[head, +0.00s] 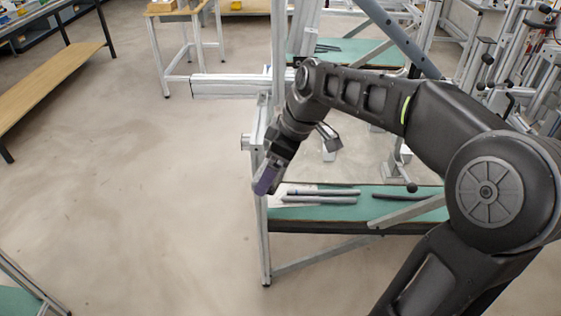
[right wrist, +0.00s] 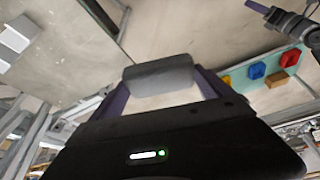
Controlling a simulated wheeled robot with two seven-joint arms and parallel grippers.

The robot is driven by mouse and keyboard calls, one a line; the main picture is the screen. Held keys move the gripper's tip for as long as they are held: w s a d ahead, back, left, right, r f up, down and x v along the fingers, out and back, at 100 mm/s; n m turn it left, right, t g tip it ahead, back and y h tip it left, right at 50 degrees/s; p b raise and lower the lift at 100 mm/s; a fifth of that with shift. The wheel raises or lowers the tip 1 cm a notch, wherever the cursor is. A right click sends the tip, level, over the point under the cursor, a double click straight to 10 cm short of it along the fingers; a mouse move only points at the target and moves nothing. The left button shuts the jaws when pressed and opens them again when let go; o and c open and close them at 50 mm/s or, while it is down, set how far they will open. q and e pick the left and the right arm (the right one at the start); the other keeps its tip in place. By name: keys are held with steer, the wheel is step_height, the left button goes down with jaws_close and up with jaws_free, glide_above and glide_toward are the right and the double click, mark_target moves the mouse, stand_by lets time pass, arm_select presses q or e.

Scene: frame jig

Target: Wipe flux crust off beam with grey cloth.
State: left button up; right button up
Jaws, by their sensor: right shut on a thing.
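My right gripper (head: 267,180) points down beside the left upright of the metal frame in the head view. In the right wrist view its two purple fingers (right wrist: 163,95) are shut on a folded grey cloth (right wrist: 160,74). I cannot make out the cloth in the head view. A pale horizontal beam (head: 232,88) runs left from the frame, above and behind the gripper. I cannot make out flux crust on it. A dark arm with a purple tip, apparently my left gripper (right wrist: 259,8), shows at the right wrist view's upper right; its jaws are unclear.
A green shelf (head: 330,212) with grey bars (head: 322,198) lies low in the frame, right of the gripper. A diagonal strut (head: 398,38) crosses above my arm. A wooden bench (head: 50,82) stands far left. The floor (head: 130,190) left of the frame is clear.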

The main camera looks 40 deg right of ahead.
steer(key=w+a+f+m+h, duration=0.1)
steer(key=w+a+f+m, duration=0.2)
steer(key=a, duration=0.3)
steer(key=w+a+f+m+t+h, duration=0.1)
steer(key=w+a+f+m, duration=0.3)
steer(key=a, duration=0.1)
steer(key=shift+w+a+f, duration=0.25)
steer(key=shift+w+a, duration=0.1)
